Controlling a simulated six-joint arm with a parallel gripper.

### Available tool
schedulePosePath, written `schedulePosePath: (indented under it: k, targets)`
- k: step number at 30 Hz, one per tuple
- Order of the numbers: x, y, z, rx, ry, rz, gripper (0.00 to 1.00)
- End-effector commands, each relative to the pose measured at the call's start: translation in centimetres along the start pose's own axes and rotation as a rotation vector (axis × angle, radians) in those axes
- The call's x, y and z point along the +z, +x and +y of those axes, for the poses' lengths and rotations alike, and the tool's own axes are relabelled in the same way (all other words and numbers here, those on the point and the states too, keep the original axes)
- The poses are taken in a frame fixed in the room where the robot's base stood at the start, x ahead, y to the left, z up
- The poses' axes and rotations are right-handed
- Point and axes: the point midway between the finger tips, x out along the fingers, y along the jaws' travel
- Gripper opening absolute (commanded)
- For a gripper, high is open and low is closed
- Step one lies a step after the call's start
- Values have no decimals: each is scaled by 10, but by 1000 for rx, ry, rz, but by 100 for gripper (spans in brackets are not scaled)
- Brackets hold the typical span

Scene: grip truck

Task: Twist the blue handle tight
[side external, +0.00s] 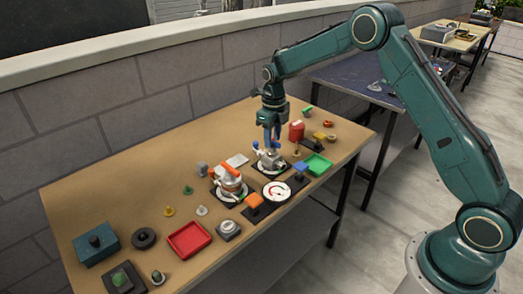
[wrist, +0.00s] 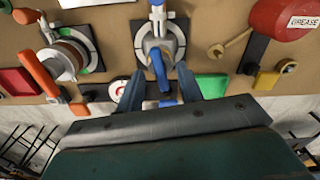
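The blue handle (wrist: 158,68) is a lever on a grey-white valve-like fitting (wrist: 151,42) that sits on a round marked plate. In the side view the fitting (side external: 270,160) stands near the back middle of the table, and a bit of blue (side external: 256,145) shows at its left. My gripper (wrist: 159,84) is open, with one finger on each side of the handle and gaps visible between. In the side view my gripper (side external: 271,140) points down just above the fitting. Whether a finger touches the handle cannot be told.
An orange-handled fitting (side external: 230,182) stands close to the left. A red grease can (side external: 297,131) and a green tray (side external: 317,165) are to the right. A gauge (side external: 277,191) lies in front. A red tray (side external: 190,239) lies nearer the front. The table's left part has clear patches.

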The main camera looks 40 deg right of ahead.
Motion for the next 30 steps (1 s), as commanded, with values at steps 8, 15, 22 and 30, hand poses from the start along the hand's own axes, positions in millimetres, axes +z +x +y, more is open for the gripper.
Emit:
schedulePosePath:
  k: [8, 15, 22, 30]
  targets:
    - [0, -17, 0, -1, 0, -2, 36]
    - [0, -30, 0, -1, 0, -2, 36]
    - [0, -42, 0, 0, 0, -1, 36]
    - [0, -47, 0, 0, 0, -1, 36]
